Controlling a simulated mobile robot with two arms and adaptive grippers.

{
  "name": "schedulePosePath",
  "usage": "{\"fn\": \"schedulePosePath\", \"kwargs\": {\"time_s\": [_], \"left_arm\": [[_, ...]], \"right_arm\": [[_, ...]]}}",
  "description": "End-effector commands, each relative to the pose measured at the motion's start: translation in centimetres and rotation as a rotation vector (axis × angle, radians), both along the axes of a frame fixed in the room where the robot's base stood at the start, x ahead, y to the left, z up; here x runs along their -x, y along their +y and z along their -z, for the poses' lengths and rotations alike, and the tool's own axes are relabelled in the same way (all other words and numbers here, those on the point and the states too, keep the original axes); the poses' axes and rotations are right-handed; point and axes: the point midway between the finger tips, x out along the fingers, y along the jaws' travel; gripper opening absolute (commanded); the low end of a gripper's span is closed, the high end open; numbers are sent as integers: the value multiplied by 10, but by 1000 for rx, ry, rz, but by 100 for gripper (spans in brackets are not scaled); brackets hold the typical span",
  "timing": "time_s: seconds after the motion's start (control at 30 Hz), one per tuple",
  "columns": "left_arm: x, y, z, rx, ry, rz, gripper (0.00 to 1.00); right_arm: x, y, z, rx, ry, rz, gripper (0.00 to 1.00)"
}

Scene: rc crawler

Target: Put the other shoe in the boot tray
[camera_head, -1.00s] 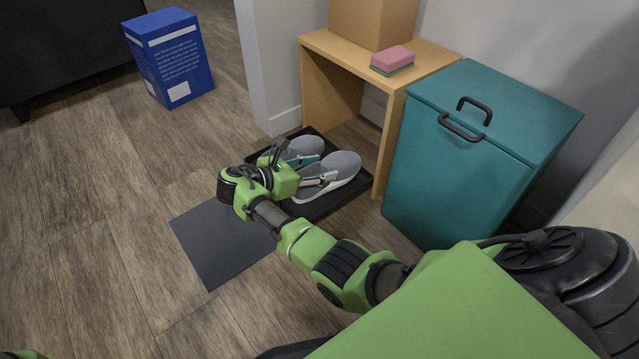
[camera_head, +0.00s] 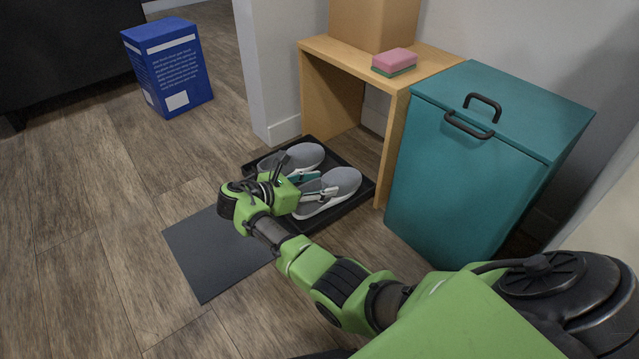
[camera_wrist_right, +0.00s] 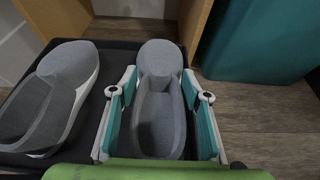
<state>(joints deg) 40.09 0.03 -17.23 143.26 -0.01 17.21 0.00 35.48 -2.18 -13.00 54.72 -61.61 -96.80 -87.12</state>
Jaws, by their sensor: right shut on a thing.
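Two grey slip-on shoes with white soles show at the black boot tray (camera_head: 366,196). One shoe (camera_head: 304,156) rests in the tray on the left; it also shows in the right wrist view (camera_wrist_right: 55,85). My right gripper (camera_head: 312,188) is shut on the other shoe (camera_head: 343,181), its teal-padded fingers on both sides of it. In the right wrist view this held shoe (camera_wrist_right: 160,115) is level, beside the first one, over the tray's right part. I cannot tell whether its sole touches the tray floor. My left gripper is out of view.
A dark mat (camera_head: 205,255) lies in front of the tray. A wooden bench (camera_head: 395,120) with a sponge (camera_head: 394,60) and a cardboard box (camera_head: 375,22) stands behind. A teal bin (camera_head: 470,175) is close on the right. A blue box (camera_head: 170,68) stands far left.

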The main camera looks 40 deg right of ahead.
Motion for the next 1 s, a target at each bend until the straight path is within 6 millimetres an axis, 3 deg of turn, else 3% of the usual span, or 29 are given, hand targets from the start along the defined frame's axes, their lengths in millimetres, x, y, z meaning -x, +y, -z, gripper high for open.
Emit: {"fn": "schedulePosePath", "kwargs": {"time_s": [0.33, 0.37, 0.4, 0.77, 0.93, 1.0], "left_arm": [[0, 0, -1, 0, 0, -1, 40], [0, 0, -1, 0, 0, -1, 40], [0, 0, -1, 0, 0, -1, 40], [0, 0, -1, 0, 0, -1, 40], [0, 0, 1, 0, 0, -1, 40], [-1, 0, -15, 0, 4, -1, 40]], "right_arm": [[0, 0, 7, 1, -1, 0, 17], [0, 0, 8, 0, 0, 0, 51], [0, 0, 8, 0, 0, 0, 60], [0, 0, 7, 0, -1, 0, 60], [0, 0, -6, -1, -5, 1, 60], [1, 16, -17, -3, 1, -3, 60]]}}
